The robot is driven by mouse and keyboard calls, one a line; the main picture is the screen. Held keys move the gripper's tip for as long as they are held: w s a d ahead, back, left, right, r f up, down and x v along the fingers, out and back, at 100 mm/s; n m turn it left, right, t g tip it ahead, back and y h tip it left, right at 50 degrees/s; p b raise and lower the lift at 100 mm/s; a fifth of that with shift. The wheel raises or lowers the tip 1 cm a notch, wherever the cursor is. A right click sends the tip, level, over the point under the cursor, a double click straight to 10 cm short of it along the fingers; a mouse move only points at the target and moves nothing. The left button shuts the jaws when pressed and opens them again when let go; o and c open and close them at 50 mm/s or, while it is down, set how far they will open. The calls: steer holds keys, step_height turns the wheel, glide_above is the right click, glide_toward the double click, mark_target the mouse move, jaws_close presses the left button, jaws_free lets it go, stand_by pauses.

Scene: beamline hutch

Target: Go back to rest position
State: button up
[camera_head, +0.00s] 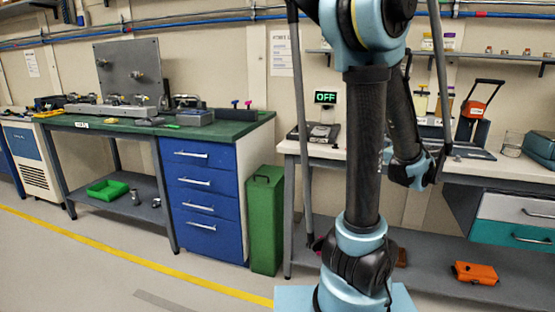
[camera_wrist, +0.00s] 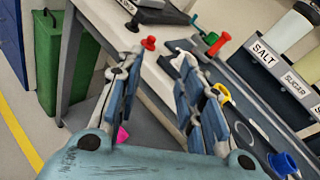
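My gripper (camera_wrist: 159,60) is open in the wrist view, its two blue-padded fingers apart with nothing held between them. It hangs over the front edge of the right-hand bench (camera_head: 312,149). In the head view my arm is folded, with the forearm coming down behind the upper column. The gripper there is small and partly hidden beside the wrist. A red knob-like thing (camera_wrist: 148,43) shows just beyond the left fingertip, and I cannot tell how far away it is.
A green bin (camera_head: 265,220) stands beside the blue drawers (camera_head: 203,200). In the wrist view, a rack labelled SALT (camera_wrist: 264,54) and several coloured-handled tools lie at the right. An orange case (camera_head: 475,273) is on the lower shelf. The floor at left is clear.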

steer(key=s+a+f+n+g+y, duration=0.1)
steer(key=s+a+f+n+g, duration=0.3)
steer(key=a+n, duration=0.4)
steer(key=s+a+f+n+g+y, duration=0.1)
steer(key=s+a+f+n+g, duration=0.4)
steer(key=a, duration=0.5)
steer(key=s+f+n+g+h, duration=0.2)
steer(key=s+f+n+h, duration=0.1)
steer(key=s+n, duration=0.5)
steer(key=s+f+n+g+h, duration=0.2)
steer(key=s+f+n, duration=0.2)
steer(key=s+n, duration=0.4)
steer(key=shift+s+a+f+n+h, duration=0.15)
steer(key=shift+s+a+n+h, duration=0.2)
steer(key=shift+n, duration=0.25)
steer(key=shift+w+d+f, duration=0.1)
steer(key=shift+w+f, duration=0.1)
steer(key=shift+w, duration=0.3)
